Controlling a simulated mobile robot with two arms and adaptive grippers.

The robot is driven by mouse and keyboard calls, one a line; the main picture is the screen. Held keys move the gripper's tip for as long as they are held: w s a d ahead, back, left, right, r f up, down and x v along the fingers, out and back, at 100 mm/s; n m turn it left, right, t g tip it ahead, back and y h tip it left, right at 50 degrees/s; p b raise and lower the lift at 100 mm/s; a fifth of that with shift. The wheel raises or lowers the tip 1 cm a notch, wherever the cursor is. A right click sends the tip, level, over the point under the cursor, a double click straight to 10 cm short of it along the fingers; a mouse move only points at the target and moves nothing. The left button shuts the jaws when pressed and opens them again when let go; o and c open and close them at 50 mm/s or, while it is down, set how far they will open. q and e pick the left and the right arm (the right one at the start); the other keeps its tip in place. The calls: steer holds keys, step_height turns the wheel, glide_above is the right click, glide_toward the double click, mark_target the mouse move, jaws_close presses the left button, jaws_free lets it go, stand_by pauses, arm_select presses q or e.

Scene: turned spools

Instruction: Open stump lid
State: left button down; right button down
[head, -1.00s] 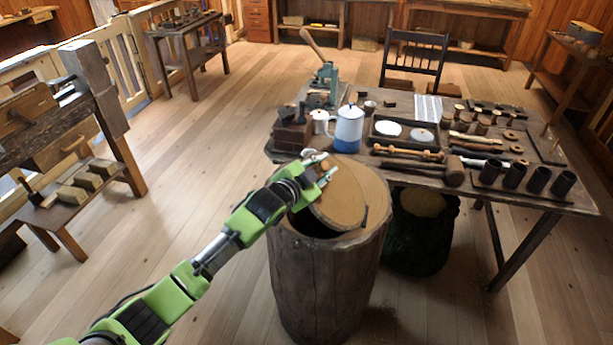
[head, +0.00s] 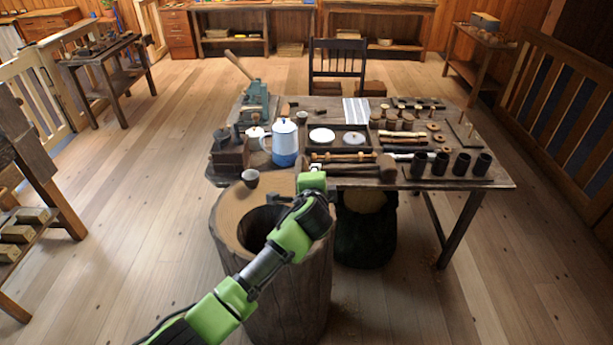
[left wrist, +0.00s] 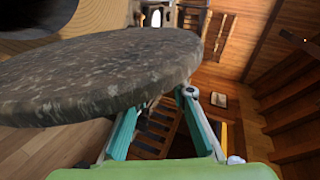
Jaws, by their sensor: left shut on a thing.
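The stump (head: 228,215) stands in front of the table in the head view. Its round dark opening (head: 258,232) is uncovered on the near side. My left gripper (head: 312,182) is over the right side of the stump's top. In the left wrist view, the stump lid (left wrist: 105,75) is a thick disc with a mottled grey-brown surface. The teal fingers of my left gripper (left wrist: 160,120) are at its edge, shut on it. In the head view my arm covers much of the stump's right side, and I cannot make out the lid clearly there.
A small cup (head: 250,178) is at the stump's back edge. The table (head: 480,200) behind holds a blue-and-white pot (head: 285,143), an arbor press (head: 255,100), dark cups and tools. A dark sack (head: 368,235) stands to the right.

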arm_select(q)
steer(key=shift+d+r, duration=0.1)
steer(key=shift+d, duration=0.25)
steer(key=c, duration=1.8)
jaws_free()
steer(key=v, duration=1.2)
